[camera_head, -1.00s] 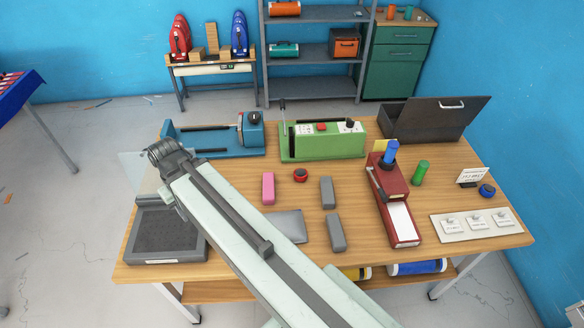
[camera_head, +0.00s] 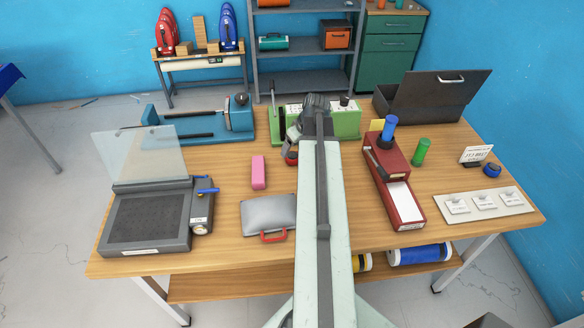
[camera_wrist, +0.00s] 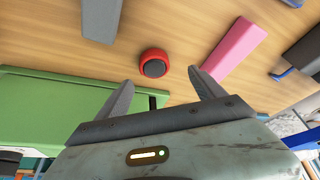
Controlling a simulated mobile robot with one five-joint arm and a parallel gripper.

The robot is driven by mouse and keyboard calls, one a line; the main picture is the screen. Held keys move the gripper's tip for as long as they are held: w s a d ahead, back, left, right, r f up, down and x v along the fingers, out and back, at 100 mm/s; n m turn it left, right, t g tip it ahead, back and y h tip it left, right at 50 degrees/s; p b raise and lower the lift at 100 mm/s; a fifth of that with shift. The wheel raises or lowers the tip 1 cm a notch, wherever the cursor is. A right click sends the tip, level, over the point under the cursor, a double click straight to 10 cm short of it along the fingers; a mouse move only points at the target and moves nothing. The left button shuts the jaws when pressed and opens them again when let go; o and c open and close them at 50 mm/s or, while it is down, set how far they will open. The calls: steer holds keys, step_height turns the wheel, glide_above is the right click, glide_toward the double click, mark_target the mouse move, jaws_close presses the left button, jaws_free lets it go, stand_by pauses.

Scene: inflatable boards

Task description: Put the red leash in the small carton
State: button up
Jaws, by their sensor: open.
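A small red roll with a dark centre, which looks like the leash, lies on the workbench. In the wrist view the red roll (camera_wrist: 154,55) is in full sight, just beyond and between the tips of my gripper (camera_wrist: 160,78), with nothing between the fingers. The two fingers are spread apart. In the head view the red roll (camera_head: 291,160) is mostly hidden behind the end of my arm, and my gripper (camera_head: 292,145) is hard to make out. I cannot pick out a small carton with certainty in either view.
A green machine (camera_head: 345,119) stands behind my gripper. A pink block (camera_head: 258,172) and a grey case (camera_head: 268,214) lie to the left. A red box-like tool (camera_head: 388,165) is to the right. A dark open-lidded box (camera_head: 400,107) stands at the back right.

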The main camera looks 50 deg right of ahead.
mark_target(292, 154)
steer(key=f+b, duration=0.1)
steer(key=d+f+b, duration=0.1)
steer(key=shift+w+d+f, duration=0.15)
steer(key=shift+f, duration=0.25)
steer(key=b+x, duration=0.5)
steer(key=shift+w, duration=0.4)
steer(key=shift+r, duration=0.2)
steer(key=c, duration=1.7)
steer(key=shift+o, duration=0.2)
step_height(292, 154, up, 10)
steer(key=p, duration=1)
steer(key=shift+r+p, duration=0.15)
steer(key=shift+p, duration=0.15)
